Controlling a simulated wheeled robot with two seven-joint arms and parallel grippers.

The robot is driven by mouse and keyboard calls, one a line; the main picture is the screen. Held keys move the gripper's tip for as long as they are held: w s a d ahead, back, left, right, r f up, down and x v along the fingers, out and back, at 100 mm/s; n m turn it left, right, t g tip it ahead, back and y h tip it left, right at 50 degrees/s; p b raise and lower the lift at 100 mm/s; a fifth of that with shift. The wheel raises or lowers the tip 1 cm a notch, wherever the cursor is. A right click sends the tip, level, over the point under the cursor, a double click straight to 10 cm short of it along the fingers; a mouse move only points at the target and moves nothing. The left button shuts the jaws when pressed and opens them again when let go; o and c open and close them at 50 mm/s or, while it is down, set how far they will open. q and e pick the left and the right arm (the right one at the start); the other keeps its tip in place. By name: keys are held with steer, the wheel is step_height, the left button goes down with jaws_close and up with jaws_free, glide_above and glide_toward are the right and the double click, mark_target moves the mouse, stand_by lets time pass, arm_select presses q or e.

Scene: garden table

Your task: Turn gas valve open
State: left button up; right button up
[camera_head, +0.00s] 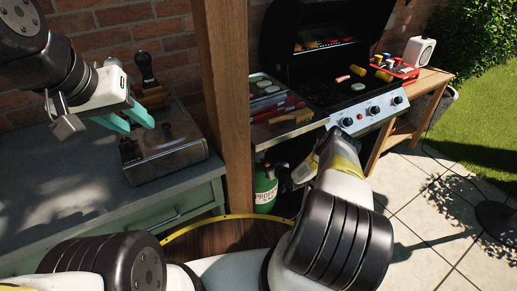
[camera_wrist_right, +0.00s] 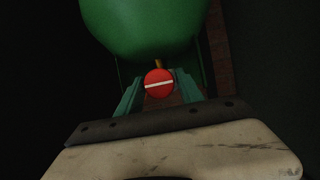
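A green propane tank (camera_head: 265,192) with white lettering stands under the grill in the head view. In the right wrist view the green tank (camera_wrist_right: 145,25) fills the top. A round red valve knob (camera_wrist_right: 159,84) with a nearly level white stripe sits below it. My right gripper (camera_wrist_right: 159,80) is open, with one teal finger on each side of the knob. Small gaps seem to show, but contact is hard to judge. In the head view my right arm hides the knob and most of that gripper. My left gripper (camera_head: 137,119) is open and empty above the counter.
A metal box-like appliance (camera_head: 165,150) stands on the grey-green counter (camera_head: 50,190) below my left gripper. A wooden post (camera_head: 226,100) rises left of the open grill (camera_head: 340,80). The grill's front panel has several knobs (camera_head: 373,110). A round wooden top (camera_head: 220,238) lies close in front.

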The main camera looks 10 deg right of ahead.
jaws_close()
steer(key=shift+a+n, duration=0.1)
steer(key=shift+n, duration=0.2)
steer(key=shift+a+n+t+h, duration=0.1)
steer(key=shift+n+t+h, duration=0.2)
steer(key=shift+n+h, duration=0.5)
steer(key=n+t+h, duration=0.1)
steer(key=n, duration=0.2)
steer(key=shift+h, duration=0.4)
steer(key=n, duration=0.2)
steer(key=n+t+h, duration=0.1)
steer(key=shift+s+a+f+n+t, duration=0.1)
steer(key=shift+n+t, duration=0.2)
steer(key=shift+n, duration=0.1)
steer(key=shift+n+t+h, duration=0.4)
steer(key=shift+n+t, duration=0.2)
steer(key=shift+n, duration=0.6)
steer(key=shift+f, duration=0.1)
